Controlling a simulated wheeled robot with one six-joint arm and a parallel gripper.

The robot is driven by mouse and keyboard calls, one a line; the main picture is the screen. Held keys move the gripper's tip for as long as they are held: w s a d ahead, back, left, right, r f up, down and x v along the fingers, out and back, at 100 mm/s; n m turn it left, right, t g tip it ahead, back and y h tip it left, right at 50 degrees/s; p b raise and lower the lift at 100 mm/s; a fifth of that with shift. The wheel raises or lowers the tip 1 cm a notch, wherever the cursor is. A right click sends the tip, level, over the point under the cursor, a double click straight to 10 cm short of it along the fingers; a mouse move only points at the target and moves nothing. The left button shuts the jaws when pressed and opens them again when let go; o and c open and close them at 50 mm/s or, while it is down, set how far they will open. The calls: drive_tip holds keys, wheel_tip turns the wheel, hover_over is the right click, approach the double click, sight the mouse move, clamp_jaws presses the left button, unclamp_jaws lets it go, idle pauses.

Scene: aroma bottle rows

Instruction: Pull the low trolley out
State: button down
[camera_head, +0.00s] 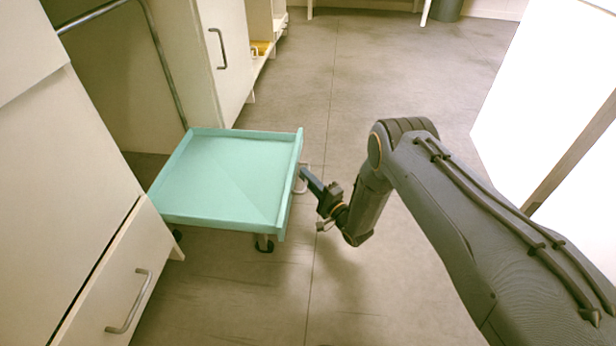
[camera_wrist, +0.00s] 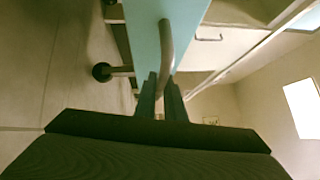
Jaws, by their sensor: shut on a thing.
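The low trolley (camera_head: 225,180) is a turquoise shallow tray on small dark castors. In the head view it stands at centre left, its left part still between the cabinets and its right part out over the open floor. Its tray looks empty. My gripper (camera_head: 306,176) is at the trolley's right side, shut on its grey bar handle (camera_head: 301,184). In the wrist view the handle (camera_wrist: 166,45) runs down between my gripper's two dark fingers (camera_wrist: 160,92), in front of the turquoise side. A castor (camera_wrist: 102,72) shows to the left there.
A cream cabinet with a drawer handle (camera_head: 130,302) stands at the near left, close to the trolley's corner. Another cabinet (camera_head: 220,60) stands behind it. A white unit (camera_head: 545,85) is at the right. The grey floor (camera_head: 310,80) between is clear.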

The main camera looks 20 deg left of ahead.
drive_tip(key=c, duration=1.8)
unclamp_jaws()
drive_tip(key=shift+c, duration=0.2)
drive_tip(key=p+v, duration=0.2)
drive_tip(key=v, duration=0.6)
drive_tip(key=shift+p, duration=0.4)
drive_tip(key=shift+f, duration=0.1)
